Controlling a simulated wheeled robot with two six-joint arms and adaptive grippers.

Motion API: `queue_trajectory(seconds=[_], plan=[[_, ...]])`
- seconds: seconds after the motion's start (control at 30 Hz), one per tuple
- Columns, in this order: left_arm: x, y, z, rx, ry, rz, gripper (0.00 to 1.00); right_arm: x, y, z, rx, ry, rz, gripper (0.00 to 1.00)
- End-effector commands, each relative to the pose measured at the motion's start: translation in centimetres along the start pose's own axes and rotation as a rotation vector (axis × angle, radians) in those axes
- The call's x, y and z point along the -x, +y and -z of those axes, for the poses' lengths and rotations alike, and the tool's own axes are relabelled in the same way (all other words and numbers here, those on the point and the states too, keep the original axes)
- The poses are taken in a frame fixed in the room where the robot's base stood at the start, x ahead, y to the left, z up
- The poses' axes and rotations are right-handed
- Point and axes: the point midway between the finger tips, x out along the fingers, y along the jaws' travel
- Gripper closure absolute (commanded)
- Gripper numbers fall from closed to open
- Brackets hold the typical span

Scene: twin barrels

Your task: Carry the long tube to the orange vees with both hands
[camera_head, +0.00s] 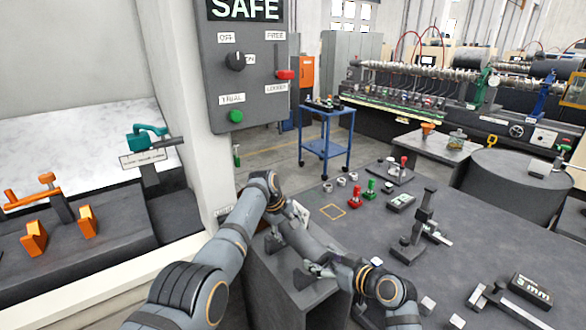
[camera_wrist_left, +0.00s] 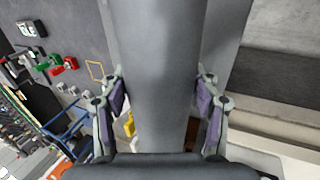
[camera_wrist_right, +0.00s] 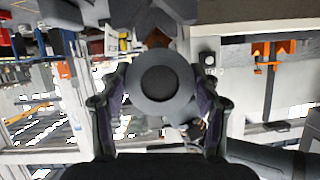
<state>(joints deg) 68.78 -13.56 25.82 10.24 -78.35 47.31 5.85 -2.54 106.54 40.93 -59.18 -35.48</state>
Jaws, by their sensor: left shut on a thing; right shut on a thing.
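The long grey tube (camera_head: 308,238) lies between my two grippers, above a grey pedestal with dark vees (camera_head: 304,281). I cannot tell whether it touches them. My left gripper (camera_head: 297,213) is shut on the tube's far part, with a finger on each side of the tube in the left wrist view (camera_wrist_left: 160,95). My right gripper (camera_head: 328,267) is shut on the near part; the tube's round end faces the camera in the right wrist view (camera_wrist_right: 160,84). Two orange vees (camera_head: 35,239) (camera_head: 87,221) stand on the dark bench at the left, empty.
A grey pillar with a control panel (camera_head: 245,75) rises between the left bench and the pedestal. A teal clamp tool (camera_head: 148,137) is on the left bench. The dark table (camera_head: 455,200) at the right holds several small fixtures. A blue cart (camera_head: 326,145) stands behind.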

Motion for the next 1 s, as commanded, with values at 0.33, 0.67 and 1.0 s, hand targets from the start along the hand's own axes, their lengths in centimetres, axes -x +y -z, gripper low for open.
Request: queue_trajectory(seconds=[0.33, 0.67, 1.0], plan=[[0.9, 0.0, -0.6, -0.006, 0.008, -0.006, 1.0, 1.1, -0.8, 0.5, 0.006, 0.011, 0.0, 1.0], [1.9, -0.7, -1.8, -0.002, 0.01, -0.008, 1.0, 2.3, -1.6, 0.5, 0.004, 0.011, 0.001, 1.0], [3.2, -1.6, -3.5, 0.0, 0.01, -0.009, 1.0, 4.2, -3.0, 0.5, 0.002, 0.011, 0.001, 1.0]])
